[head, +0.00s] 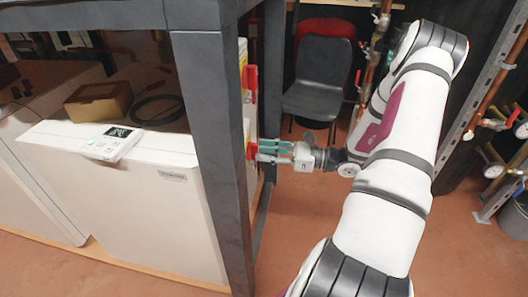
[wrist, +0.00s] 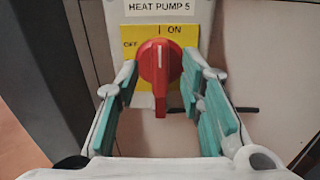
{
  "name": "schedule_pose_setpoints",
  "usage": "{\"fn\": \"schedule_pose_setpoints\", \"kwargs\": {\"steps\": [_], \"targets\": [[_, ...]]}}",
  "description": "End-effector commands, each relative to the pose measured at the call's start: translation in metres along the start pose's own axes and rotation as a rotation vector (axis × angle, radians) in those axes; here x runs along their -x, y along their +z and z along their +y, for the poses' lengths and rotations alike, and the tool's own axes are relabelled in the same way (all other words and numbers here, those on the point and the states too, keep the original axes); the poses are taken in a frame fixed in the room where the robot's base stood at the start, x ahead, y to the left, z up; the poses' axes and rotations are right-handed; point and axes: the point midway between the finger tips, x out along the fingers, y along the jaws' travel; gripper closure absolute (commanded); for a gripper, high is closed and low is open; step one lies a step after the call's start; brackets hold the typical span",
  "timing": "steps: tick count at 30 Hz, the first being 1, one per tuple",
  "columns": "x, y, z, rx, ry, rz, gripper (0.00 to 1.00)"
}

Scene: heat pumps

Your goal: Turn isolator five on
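The isolator of heat pump 5 is a red rotary knob (wrist: 159,68) on a yellow plate (wrist: 183,36) in the wrist view, under a "HEAT PUMP 5" label. Its handle stands upright, with the white mark at the top, towards the "I ON" print. "OFF" is printed at the upper left. My gripper (wrist: 160,85) has its teal-padded fingers on either side of the knob, apart, with no clear grip on the handle. In the head view my gripper (head: 262,150) reaches left to the red knob (head: 250,150) beside the frame post, which is partly hidden.
A dark metal frame post (head: 212,130) stands close left of my gripper. Another red isolator (head: 250,82) is above. A white heat pump (head: 130,190) is at left, a black chair (head: 318,85) behind, and pipes with valves (head: 495,170) at right. Floor is clear below the gripper.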

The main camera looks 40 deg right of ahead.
Motion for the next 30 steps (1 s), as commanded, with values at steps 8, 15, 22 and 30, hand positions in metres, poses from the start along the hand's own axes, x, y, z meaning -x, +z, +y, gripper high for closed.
{"fn": "schedule_pose_setpoints", "kwargs": {"steps": [8,15,22,30], "targets": [[0.054,-0.001,-0.001,0.000,-0.005,0.002,0.65],[0.095,-0.001,0.000,-0.001,-0.004,0.001,0.65],[0.111,-0.001,0.000,-0.002,-0.001,0.001,0.65],[0.112,-0.001,0.000,-0.002,-0.001,0.001,0.65]]}}
